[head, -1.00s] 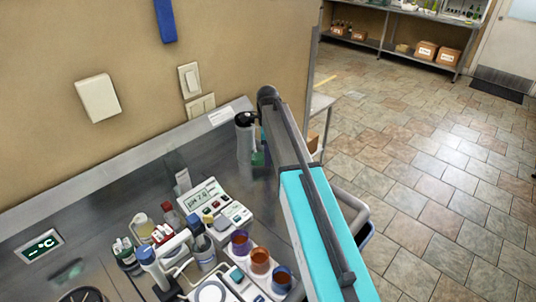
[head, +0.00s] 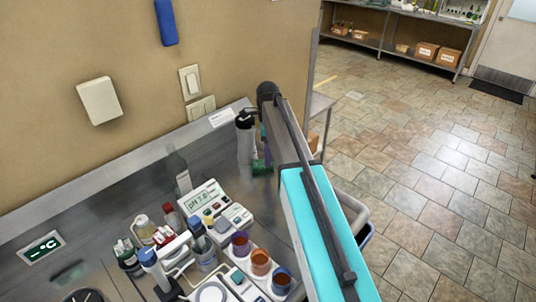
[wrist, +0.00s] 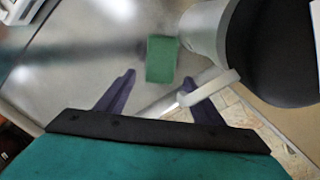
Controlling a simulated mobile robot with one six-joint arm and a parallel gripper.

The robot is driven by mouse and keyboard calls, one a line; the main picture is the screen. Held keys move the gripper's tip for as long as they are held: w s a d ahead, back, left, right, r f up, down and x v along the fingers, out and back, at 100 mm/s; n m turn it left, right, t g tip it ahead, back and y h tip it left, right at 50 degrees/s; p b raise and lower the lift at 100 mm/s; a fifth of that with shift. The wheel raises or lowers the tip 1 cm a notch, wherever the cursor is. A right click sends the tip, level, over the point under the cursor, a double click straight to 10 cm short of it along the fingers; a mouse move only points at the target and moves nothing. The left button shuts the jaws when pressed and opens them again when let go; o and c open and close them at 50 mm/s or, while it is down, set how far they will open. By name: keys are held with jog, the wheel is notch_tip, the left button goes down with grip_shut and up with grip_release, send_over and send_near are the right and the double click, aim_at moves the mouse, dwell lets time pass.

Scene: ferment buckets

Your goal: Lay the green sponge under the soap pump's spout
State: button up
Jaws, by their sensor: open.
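The green sponge (head: 262,168) lies on the steel counter, just right of the foot of the soap pump (head: 245,145), a grey bottle with a black top. In the wrist view the sponge (wrist: 162,60) lies flat on the counter, just beyond and between my fingertips. The pump's grey body and large black top (wrist: 272,50) stand to its right. My gripper (wrist: 165,78) is open, its two purple fingers apart with nothing between them. In the head view my arm hides most of the gripper. I cannot tell whether the sponge is directly under the spout.
A pH meter (head: 213,208), bottles and a tray of cups (head: 260,262) crowd the counter's front. The wall stands behind the pump. The counter's edge and tiled floor (head: 440,190) are to the right, with a grey bin (head: 350,205) beside the counter.

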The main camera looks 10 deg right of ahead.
notch_tip(320, 180, up, 11)
jog(key=p, duration=0.5)
jog(key=shift+f, duration=0.2)
dwell(0.5)
